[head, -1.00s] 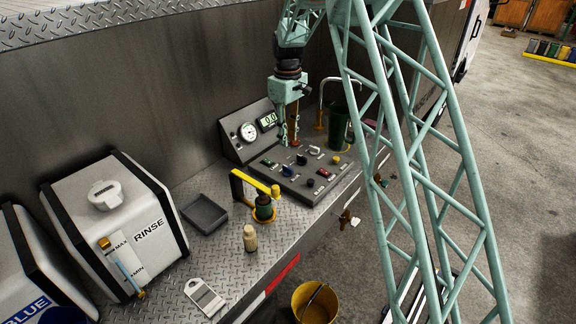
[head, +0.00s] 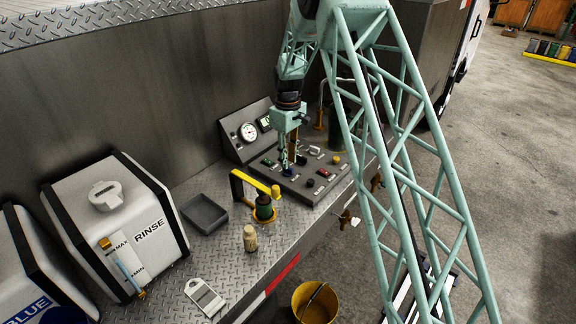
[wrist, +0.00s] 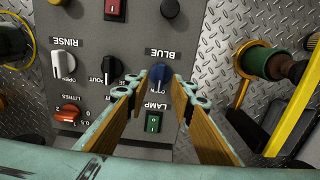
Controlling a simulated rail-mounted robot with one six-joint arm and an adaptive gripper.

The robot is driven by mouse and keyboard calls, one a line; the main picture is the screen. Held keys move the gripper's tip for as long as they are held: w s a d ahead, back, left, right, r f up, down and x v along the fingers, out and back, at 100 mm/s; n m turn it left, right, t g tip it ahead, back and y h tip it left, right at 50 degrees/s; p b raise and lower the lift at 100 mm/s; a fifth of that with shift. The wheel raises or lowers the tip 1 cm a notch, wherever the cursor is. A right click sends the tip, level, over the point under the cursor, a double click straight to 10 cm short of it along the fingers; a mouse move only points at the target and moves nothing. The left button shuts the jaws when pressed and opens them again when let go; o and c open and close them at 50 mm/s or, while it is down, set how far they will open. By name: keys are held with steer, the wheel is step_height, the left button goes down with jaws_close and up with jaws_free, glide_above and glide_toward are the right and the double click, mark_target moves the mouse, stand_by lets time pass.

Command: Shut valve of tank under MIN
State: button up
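My gripper (wrist: 163,95) is open, with its fingertips on either side of the blue knob (wrist: 160,73) marked BLUE. I cannot tell whether they touch it. The white knob (wrist: 64,64) marked RINSE is left of it in the wrist view, with OPEN printed below. In the head view my gripper (head: 288,168) is low over the control panel (head: 326,188). The white RINSE tank (head: 100,215) has a sight tube (head: 124,268) with MAX and MIN marks; its exact level is too small to tell. The BLUE tank (head: 28,255) is cut off at the left edge, its level not visible.
A green LAMP switch (wrist: 153,121), a selector (wrist: 106,70) and a red LITRES knob (wrist: 68,113) are near the blue knob. A yellow-armed device (head: 262,207), grey tray (head: 205,214) and small bottle (head: 250,238) stand on the bench. A yellow bucket (head: 315,302) is below.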

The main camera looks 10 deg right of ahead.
mark_target(288, 170)
steer(key=shift+f, duration=1.5)
steer(key=shift+c, duration=0.6)
jaws_close()
